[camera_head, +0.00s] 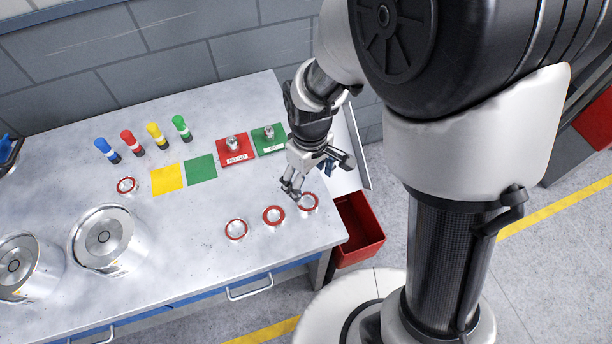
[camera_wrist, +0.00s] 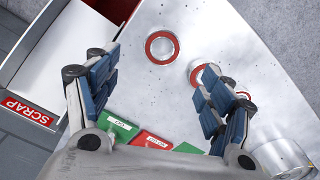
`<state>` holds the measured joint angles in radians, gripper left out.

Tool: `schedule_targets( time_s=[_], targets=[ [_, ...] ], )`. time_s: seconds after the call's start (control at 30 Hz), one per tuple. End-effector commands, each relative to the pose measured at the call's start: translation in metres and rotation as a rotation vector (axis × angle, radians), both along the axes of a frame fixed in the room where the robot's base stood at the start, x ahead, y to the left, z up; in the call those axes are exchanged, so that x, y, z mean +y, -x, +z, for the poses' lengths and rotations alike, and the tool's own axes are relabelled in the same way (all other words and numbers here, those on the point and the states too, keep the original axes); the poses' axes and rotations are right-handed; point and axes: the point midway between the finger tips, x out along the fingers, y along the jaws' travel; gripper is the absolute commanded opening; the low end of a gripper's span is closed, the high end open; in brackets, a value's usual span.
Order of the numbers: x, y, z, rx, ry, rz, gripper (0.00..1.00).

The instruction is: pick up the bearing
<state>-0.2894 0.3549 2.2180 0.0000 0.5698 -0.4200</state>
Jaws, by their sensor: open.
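Several round silver pieces with red rims, which look like bearings, lie flat on the grey table. Three form a row near the front right: a left one (camera_head: 236,229), a middle one (camera_head: 273,215) and a right one (camera_head: 308,202). Another (camera_head: 126,185) lies farther left. My gripper (camera_head: 292,188) is open and empty, above the table close to the right one. In the wrist view, one bearing (camera_wrist: 162,47) shows ahead between my fingers (camera_wrist: 160,66). A second (camera_wrist: 198,75) is partly hidden by the right finger.
Red (camera_head: 234,151) and green (camera_head: 269,140) plates with metal knobs stand behind my gripper. Metal cylinders (camera_head: 105,238) stand at left, coloured markers (camera_head: 130,141) at the back.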

Motion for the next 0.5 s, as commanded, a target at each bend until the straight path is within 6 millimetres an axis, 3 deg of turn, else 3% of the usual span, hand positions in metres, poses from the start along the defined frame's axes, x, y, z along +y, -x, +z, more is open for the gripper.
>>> schedule_targets(
  time_s=[0.03, 0.2, 0.5],
  targets=[
    [0.000, 0.001, -0.015, 0.004, 0.000, 0.000, 0.74],
    [0.000, 0.000, -0.038, 0.001, 0.001, -0.001, 0.74],
    [0.001, 0.001, -0.056, 0.000, 0.000, -0.001, 0.74]
  ],
)
